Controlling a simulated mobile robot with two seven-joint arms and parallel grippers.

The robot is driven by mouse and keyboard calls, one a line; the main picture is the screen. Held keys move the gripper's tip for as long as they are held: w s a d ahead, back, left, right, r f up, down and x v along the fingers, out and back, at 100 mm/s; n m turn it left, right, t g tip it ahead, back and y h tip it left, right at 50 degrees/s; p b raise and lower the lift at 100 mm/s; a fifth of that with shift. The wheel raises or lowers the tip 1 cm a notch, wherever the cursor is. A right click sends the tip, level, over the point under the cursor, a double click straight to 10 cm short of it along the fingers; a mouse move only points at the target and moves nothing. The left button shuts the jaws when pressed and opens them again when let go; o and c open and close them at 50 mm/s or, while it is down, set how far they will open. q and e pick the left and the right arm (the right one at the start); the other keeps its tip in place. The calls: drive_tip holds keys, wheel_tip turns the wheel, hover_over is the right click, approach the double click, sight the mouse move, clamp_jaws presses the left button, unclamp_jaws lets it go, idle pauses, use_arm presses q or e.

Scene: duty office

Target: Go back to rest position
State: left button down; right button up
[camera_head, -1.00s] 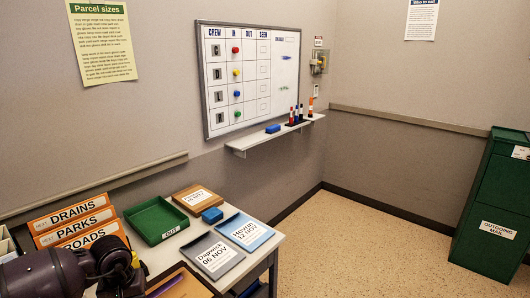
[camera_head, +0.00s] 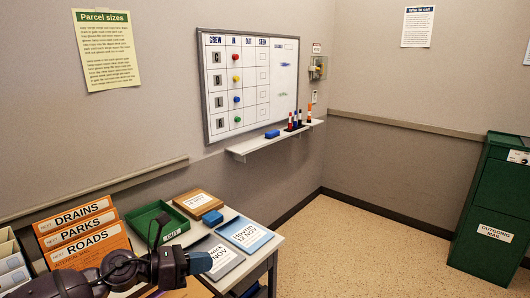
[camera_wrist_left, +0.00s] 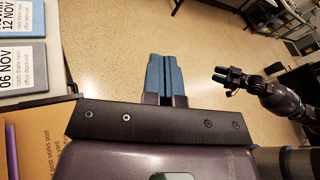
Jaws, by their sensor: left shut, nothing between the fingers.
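My left gripper (camera_head: 200,263) shows in the head view at the bottom, with its arm coming in from the lower left. It is over the front of the desk, in front of the grey folder (camera_head: 218,256). In the left wrist view its blue fingers (camera_wrist_left: 167,78) are together with nothing between them. Behind the fingers is open floor. My right gripper (camera_wrist_left: 228,78) shows in the left wrist view at the right, small and away from any object; whether its fingers are open or shut is too small to tell. It is outside the head view.
Floor (camera_head: 350,245) is clear before the green mail cabinet (camera_head: 490,205).

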use_arm(q)
drive_tip(key=s+a+f+n+t+y, duration=0.1)
drive_tip(key=a+f+n+t+y, duration=0.25)
drive_tip(key=n, duration=0.85)
drive_tip(key=s+a+f+n+t+y, duration=0.1)
drive_tip(key=a+f+n+t+y, duration=0.2)
drive_tip(key=n, duration=0.8)
drive_tip(key=s+a+f+n+t+y, duration=0.1)
drive_tip(key=a+f+n+t+y, duration=0.2)
drive_tip(key=n, duration=0.9)
drive_tip(key=s+a+f+n+g+y, duration=0.2)
drive_tip(key=s+f+n, duration=0.3)
drive_tip(key=s, duration=0.5)
drive_tip(key=s+a+f+n+g+y, duration=0.2)
drive_tip(key=s+f+n, duration=0.3)
drive_tip(key=s+f, duration=0.5)
drive_tip(key=shift+s+a+f+y, duration=0.25)
drive_tip(key=shift+s+y, duration=0.3)
drive_tip(key=shift+s, duration=0.15)
use_arm(e)
drive_tip(key=shift+s+f, duration=0.15)
drive_tip(key=shift+s, duration=0.1)
drive_tip(key=shift+w, duration=0.2)
